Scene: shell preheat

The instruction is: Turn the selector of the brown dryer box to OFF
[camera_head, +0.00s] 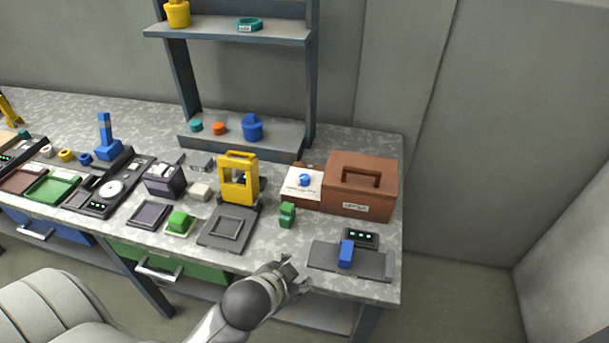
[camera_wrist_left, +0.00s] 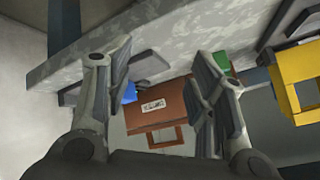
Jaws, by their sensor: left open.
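The selector's exact setting is too small to read. My left gripper (camera_head: 293,275) is over the bench's front edge, in front of the box and apart from it, open and empty. In the left wrist view, the brown box (camera_wrist_left: 158,110) shows between the open fingers (camera_wrist_left: 150,75). The right gripper is not in view.
A green block (camera_head: 287,215) stands just in front of the panel. A dark plate (camera_head: 375,264) with a blue lever and a small display lies at the right front. A yellow frame device (camera_head: 238,178) stands left of the panel. A shelf (camera_head: 225,30) rises behind.

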